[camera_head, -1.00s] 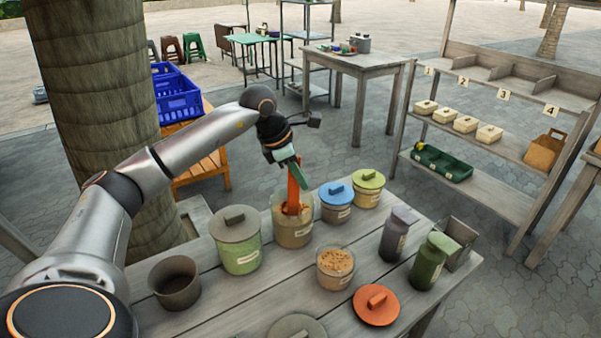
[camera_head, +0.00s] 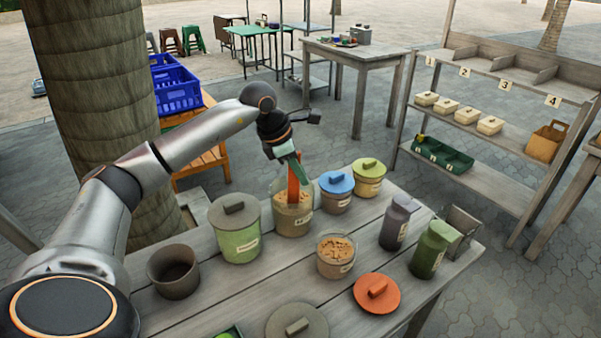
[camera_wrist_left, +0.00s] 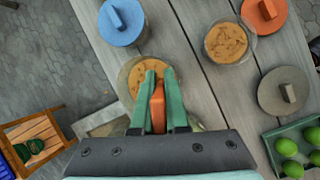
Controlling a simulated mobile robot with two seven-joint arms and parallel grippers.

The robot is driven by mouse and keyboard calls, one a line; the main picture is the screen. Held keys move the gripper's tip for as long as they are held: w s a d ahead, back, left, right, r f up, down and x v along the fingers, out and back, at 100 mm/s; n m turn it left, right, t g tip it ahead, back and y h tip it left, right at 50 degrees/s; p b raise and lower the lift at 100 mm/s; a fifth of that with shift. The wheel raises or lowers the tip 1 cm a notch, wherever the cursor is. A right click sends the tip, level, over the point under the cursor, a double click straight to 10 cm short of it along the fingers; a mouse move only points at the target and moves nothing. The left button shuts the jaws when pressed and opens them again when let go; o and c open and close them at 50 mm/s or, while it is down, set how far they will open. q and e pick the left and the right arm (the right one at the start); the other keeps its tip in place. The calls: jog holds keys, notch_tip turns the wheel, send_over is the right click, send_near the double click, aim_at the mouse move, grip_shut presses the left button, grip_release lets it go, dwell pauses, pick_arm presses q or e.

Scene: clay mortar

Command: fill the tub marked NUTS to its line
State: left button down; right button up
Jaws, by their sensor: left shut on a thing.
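My left gripper (camera_head: 291,160) points down over an open clear jar (camera_head: 293,222) of brown contents. It is shut on an orange scoop (camera_head: 294,188), whose lower end is inside the jar. In the left wrist view the green fingers (camera_wrist_left: 159,78) grip the scoop handle (camera_wrist_left: 158,112), and the scoop's end is hidden. A smaller open tub (camera_head: 336,263) with brown lumpy contents stands in front of the jar; it also shows in the left wrist view (camera_wrist_left: 229,42). Labels on both are too small to read, so I cannot tell which says NUTS. My right gripper is out of view.
An empty dark pot (camera_head: 174,278), an orange lid (camera_head: 377,295), a grey lid (camera_head: 297,325) and two dark bottles (camera_head: 396,225) stand on the table.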

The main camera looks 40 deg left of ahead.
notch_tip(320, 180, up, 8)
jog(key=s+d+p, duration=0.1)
jog(key=p, duration=0.8)
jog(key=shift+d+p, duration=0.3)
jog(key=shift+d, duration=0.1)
